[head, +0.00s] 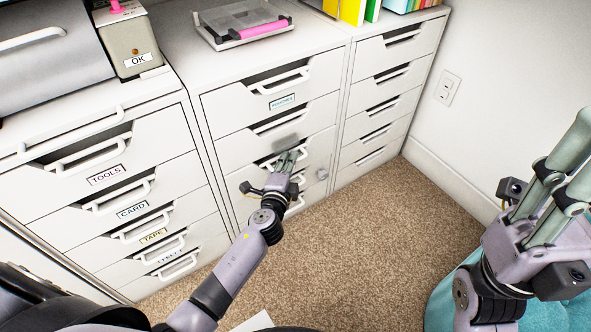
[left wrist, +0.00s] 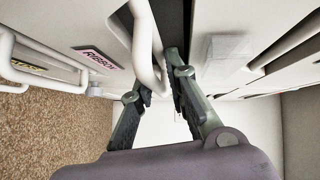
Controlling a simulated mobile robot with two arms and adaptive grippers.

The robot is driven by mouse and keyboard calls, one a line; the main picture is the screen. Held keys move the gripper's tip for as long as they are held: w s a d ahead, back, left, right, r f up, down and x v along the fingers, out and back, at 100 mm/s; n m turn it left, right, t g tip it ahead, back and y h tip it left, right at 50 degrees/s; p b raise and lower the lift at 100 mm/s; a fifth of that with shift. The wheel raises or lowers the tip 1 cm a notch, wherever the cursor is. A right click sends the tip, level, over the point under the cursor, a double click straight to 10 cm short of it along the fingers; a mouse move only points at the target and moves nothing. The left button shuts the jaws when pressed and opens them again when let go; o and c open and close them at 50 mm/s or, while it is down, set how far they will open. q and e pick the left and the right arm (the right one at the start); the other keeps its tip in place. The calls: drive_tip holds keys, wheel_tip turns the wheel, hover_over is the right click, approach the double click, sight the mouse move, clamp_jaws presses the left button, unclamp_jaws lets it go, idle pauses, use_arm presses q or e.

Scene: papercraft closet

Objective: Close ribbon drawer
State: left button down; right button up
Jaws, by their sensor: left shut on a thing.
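The ribbon drawer's pink-edged RIBBON label (left wrist: 97,60) shows in the left wrist view, beside a white loop handle (left wrist: 150,55). My left gripper (left wrist: 160,85) has its two dark green fingers around this handle, one on each side, and is shut on it. In the head view my left gripper (head: 286,160) reaches the front of the middle cabinet, below its two upper drawers. The gripper hides much of that drawer front (head: 318,150), and I cannot tell how far out it stands. My right gripper (head: 566,165) is at the right edge, away from the drawers, its fingertips not clear.
The left cabinet has drawers labelled TOOLS (head: 106,175), CARD and TAPE. A narrower drawer column (head: 392,90) stands right of the middle cabinet. A paper trimmer (head: 240,22) lies on top. Brown carpet (head: 380,240) is open in front. A teal object (head: 440,305) sits at the lower right.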

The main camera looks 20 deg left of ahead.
use_arm(q)
drive_tip(key=c, duration=1.8)
unclamp_jaws()
drive_tip(key=shift+f, duration=0.5)
drive_tip(key=shift+o, duration=0.6)
drive_tip(key=shift+a+r, duration=0.1)
drive_tip(key=shift+r, duration=0.1)
drive_tip(key=s+d+r, duration=0.1)
drive_tip(key=s, duration=1)
drive_tip(key=shift+s+d+r, duration=0.2)
drive_tip(key=shift+s+r, duration=0.15)
